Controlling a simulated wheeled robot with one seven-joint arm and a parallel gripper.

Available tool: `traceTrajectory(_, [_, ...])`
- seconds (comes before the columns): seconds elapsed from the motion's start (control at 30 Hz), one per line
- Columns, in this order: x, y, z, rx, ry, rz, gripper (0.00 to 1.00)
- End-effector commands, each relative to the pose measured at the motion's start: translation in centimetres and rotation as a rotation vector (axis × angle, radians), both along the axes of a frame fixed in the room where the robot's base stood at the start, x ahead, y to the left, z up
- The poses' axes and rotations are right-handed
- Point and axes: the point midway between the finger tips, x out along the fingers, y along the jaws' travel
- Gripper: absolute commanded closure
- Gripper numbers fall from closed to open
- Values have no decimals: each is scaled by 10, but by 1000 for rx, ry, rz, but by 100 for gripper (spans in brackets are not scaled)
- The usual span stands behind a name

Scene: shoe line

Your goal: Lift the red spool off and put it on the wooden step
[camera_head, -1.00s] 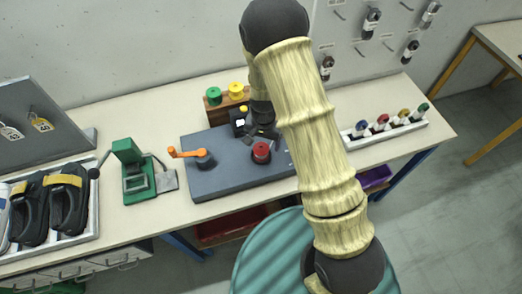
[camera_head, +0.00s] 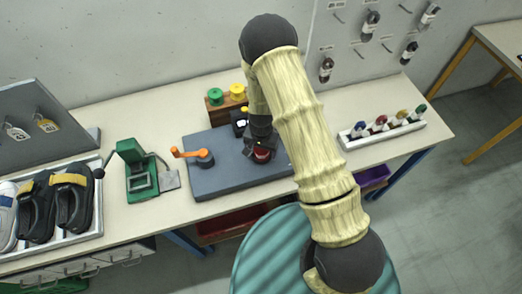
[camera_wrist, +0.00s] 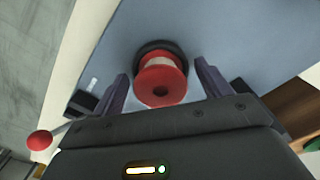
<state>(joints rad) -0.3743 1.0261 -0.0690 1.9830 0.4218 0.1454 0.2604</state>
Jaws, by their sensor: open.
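The red spool (camera_head: 262,155) stands on the blue-grey board (camera_head: 225,181), mostly covered by my gripper (camera_head: 257,147) in the head view. In the wrist view the red spool (camera_wrist: 162,85) shows whole, with a pale winding and a dark ring behind it. My gripper (camera_wrist: 160,76) is open, with one finger on each side of the spool and a visible gap to each. The wooden step (camera_head: 227,108) is behind the board, with a green spool (camera_head: 215,95) and a yellow spool (camera_head: 237,92) on it. Its brown side (camera_wrist: 290,103) shows at the right of the wrist view.
An orange crank (camera_head: 188,153) stands on the board left of my gripper. A green press (camera_head: 136,172) and a tray of shoes (camera_head: 95,218) are further left. A white rack of coloured-top items (camera_head: 385,134) is at the right. Bare table lies between press and wall.

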Motion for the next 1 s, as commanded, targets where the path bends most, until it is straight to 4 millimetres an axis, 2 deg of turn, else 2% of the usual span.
traceTrajectory(0.37, [0,0,0,-1,0,1,25])
traceTrajectory(0.63, [0,0,0,-1,0,1,78])
traceTrajectory(1.0, [0,0,5,0,-1,2,78])
